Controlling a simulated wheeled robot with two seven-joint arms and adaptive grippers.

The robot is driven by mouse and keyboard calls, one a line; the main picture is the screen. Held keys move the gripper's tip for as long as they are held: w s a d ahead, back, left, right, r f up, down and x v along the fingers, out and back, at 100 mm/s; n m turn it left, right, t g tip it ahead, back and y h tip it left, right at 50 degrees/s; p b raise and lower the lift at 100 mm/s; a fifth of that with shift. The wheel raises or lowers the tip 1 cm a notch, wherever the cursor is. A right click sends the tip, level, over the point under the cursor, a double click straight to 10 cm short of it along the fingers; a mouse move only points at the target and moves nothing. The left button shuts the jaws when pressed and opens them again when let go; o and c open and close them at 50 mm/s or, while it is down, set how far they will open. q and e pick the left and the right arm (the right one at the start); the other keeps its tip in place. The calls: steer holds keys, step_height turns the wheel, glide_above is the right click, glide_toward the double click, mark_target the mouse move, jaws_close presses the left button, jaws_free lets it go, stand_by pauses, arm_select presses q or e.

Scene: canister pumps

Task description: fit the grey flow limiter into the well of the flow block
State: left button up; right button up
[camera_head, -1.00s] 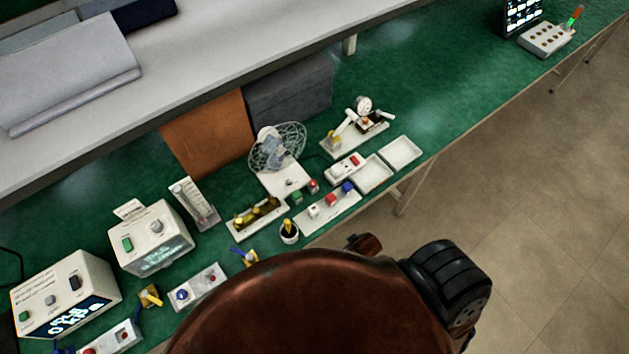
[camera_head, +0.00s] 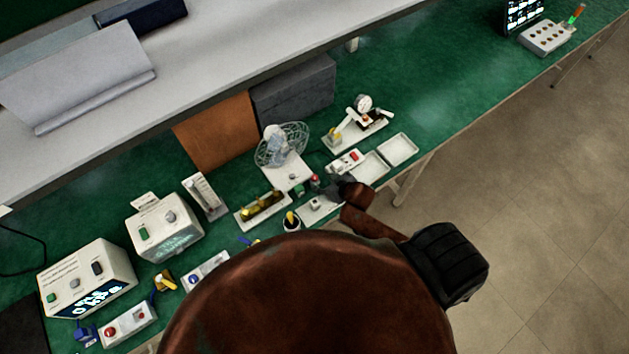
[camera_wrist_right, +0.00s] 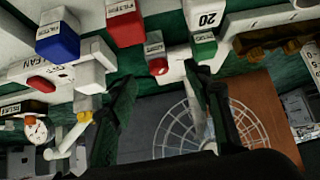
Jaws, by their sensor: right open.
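My right gripper (camera_head: 338,187) is over the row of coloured blocks near the front edge of the bench, hiding part of the row. In the right wrist view its two dark fingers (camera_wrist_right: 168,103) are apart, with nothing between them. Just beyond the fingers stands a small labelled grey block with a red face (camera_wrist_right: 155,50); it may be the flow limiter, and its red part shows in the head view (camera_head: 315,181). A green block (camera_wrist_right: 204,46) is beside it. I cannot tell which white piece is the flow block. My left gripper is out of view.
A red block (camera_wrist_right: 123,22) and a blue block (camera_wrist_right: 58,36) are close to the fingers. A wire-caged fan (camera_head: 281,146) stands behind. Two shallow white trays (camera_head: 398,149) lie to the right. White pump boxes (camera_head: 87,278) stand at the left. Bare green bench lies further right.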

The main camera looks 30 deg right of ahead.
mark_target(317, 179)
steer(key=shift+p+x, duration=0.3)
steer(key=shift+x, duration=3.65)
steer(key=shift+d, duration=0.15)
steer(key=shift+s, duration=0.1)
steer(key=shift+c, duration=0.2)
jaws_close()
